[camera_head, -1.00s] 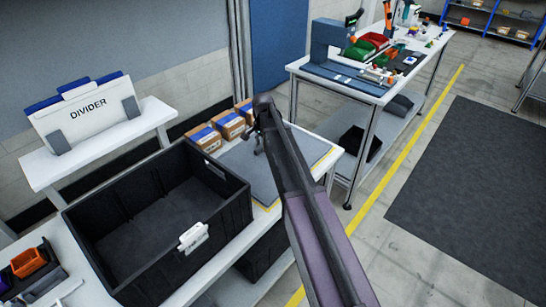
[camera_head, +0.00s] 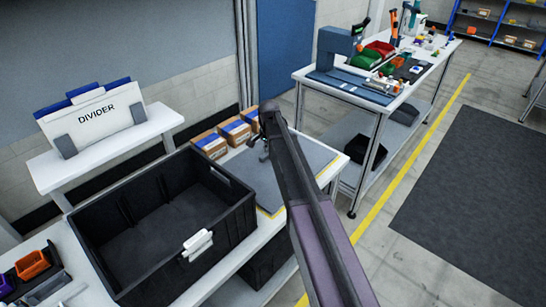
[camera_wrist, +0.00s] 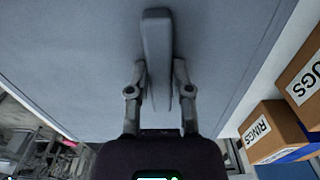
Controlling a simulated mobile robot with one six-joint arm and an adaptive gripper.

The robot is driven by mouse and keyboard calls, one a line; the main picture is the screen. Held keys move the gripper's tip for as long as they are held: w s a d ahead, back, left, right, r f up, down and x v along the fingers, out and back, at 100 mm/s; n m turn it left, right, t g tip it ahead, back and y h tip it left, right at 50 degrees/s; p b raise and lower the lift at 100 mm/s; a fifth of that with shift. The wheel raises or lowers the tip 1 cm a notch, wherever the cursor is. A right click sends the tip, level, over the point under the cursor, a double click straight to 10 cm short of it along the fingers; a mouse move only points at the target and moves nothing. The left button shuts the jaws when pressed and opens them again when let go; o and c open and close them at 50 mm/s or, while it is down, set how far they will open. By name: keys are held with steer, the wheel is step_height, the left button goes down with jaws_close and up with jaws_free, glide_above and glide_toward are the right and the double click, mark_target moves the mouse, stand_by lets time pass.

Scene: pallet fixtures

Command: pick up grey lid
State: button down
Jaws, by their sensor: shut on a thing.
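The grey lid (camera_head: 301,157) is a flat grey panel at the far end of the white bench, with yellow tape along its edge. In the wrist view the lid (camera_wrist: 75,65) fills most of the picture, with a raised grey bar handle (camera_wrist: 156,35) on top. My gripper (camera_wrist: 158,82) is shut on this handle, with a finger on each side. In the head view my gripper (camera_head: 264,150) is over the lid, partly hidden by my arm. I cannot tell whether the lid is clear of the bench.
A large black open crate (camera_head: 140,262) with a white tag stands left of the lid. Cardboard boxes (camera_head: 211,146) with blue tops stand behind the lid. A white shelf holds a DIVIDER holder (camera_head: 95,118). A second workbench (camera_head: 345,88) with tools stands further back.

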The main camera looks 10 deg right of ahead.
steer(key=shift+r, duration=0.1)
step_height(320, 180, up, 10)
steer(key=p, duration=1)
stand_by(0.9)
